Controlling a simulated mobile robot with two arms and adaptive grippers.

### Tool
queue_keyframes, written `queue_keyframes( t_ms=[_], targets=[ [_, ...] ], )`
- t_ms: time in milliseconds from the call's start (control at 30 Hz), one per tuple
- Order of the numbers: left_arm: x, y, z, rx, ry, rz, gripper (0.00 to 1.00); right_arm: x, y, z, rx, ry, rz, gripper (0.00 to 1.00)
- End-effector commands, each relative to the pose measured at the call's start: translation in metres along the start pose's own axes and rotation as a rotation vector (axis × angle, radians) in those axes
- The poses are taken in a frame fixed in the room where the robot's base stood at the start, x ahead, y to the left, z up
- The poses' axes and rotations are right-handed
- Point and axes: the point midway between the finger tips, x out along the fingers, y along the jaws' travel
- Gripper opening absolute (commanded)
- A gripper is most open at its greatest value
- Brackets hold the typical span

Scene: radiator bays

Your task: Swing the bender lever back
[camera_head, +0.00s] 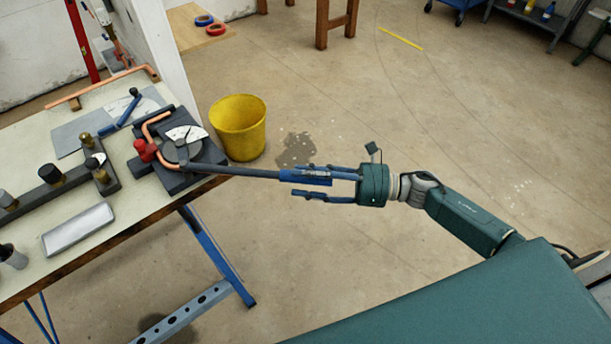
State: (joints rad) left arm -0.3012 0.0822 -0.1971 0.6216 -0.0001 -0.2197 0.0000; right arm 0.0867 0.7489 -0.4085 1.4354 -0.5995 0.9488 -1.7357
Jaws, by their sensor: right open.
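The bender (182,155) sits at the right edge of the workbench, with a white dial, a red clamp knob and a bent copper pipe (150,124) in it. Its dark lever (235,170) sticks out to the right, past the bench edge, and ends in a blue grip (306,177). My right gripper (308,182) is at the blue grip, its fingers pointing left, one along the far side and one on the near side. The fingers are apart, with a gap on the near side of the grip. My left gripper is out of view.
The workbench (130,205) carries a grey pad (78,230), a manifold bar (60,188) with brass fittings and a blue-handled tool (122,113). A yellow bucket (239,128) stands on the floor behind the lever. The floor to the right is mostly clear.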

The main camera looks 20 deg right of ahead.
Motion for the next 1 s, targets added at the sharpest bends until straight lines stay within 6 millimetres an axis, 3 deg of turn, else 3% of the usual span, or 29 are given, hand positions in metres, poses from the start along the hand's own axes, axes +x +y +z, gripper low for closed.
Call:
queue_keyframes(
  t_ms=[67, 267, 733, 1000],
  targets=[
    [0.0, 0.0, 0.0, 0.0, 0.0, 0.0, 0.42, 0.0, 0.0, 0.0, 0.0, 0.0, 0.0, 0.4],
    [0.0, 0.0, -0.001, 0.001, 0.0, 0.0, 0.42, 0.0, 0.0, 0.0, 0.001, 0.001, -0.001, 0.0],
    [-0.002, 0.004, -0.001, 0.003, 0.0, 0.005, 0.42, 0.0, 0.004, -0.004, 0.004, 0.004, -0.009, 0.0],
    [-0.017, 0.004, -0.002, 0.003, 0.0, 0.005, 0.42, 0.009, 0.033, -0.008, 0.011, -0.011, -0.082, 0.0]
  ],
)
